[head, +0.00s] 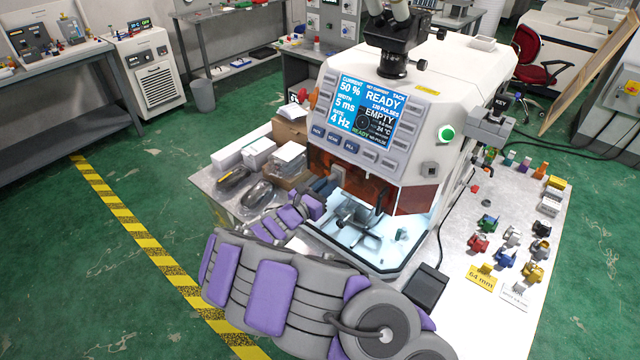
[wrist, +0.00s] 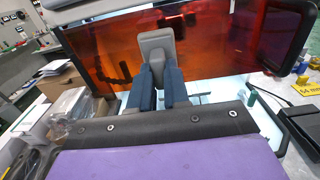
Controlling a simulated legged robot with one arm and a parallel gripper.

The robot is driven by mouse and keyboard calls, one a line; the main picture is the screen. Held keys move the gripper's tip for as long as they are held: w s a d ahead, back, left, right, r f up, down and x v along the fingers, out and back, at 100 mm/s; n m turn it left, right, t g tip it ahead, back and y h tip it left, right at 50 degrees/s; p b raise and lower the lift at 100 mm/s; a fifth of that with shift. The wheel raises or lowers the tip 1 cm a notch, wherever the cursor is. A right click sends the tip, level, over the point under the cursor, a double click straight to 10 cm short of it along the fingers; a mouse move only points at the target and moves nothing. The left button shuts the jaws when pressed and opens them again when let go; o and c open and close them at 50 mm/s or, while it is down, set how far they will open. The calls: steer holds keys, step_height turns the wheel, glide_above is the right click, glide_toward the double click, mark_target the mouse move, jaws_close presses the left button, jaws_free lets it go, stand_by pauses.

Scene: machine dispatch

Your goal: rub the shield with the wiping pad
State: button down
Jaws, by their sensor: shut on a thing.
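The shield (wrist: 215,45) is an orange-red see-through panel that fills the upper part of the wrist view. In the head view the shield (head: 416,199) is on the front of the white machine, below its screen. My gripper (wrist: 156,68) has its two dark blue fingers shut on a grey piece, which looks like the wiping pad (wrist: 157,45). The pad is upright in front of the shield's left-middle part; I cannot tell if it touches. In the head view the grey pad (head: 337,174) shows small at the shield's left, and the fingers are mostly hidden by my arm.
The machine's lit work bay (head: 375,238) with metal fixtures lies below the shield. Boxes (head: 290,156) and dark tools stand on the bench at left. A black box (head: 426,287), small coloured parts and a yellow "64 mm" card (head: 481,281) are on the right bench.

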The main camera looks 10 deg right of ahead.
steer(key=shift+s+d+b, duration=1.1)
steer(key=shift+s+d, duration=1.15)
steer(key=shift+s, duration=0.75)
steer(key=shift+w+a+p, duration=0.75)
steer(key=shift+w+a, duration=0.05)
steer(key=shift+w, duration=0.3)
steer(key=shift+w+a+p, duration=0.7)
steer(key=shift+w+a, duration=0.1)
steer(key=shift+w, duration=0.3)
steer(key=w+a, duration=0.5)
steer(key=w, duration=0.2)
steer(key=shift+w+a, duration=0.2)
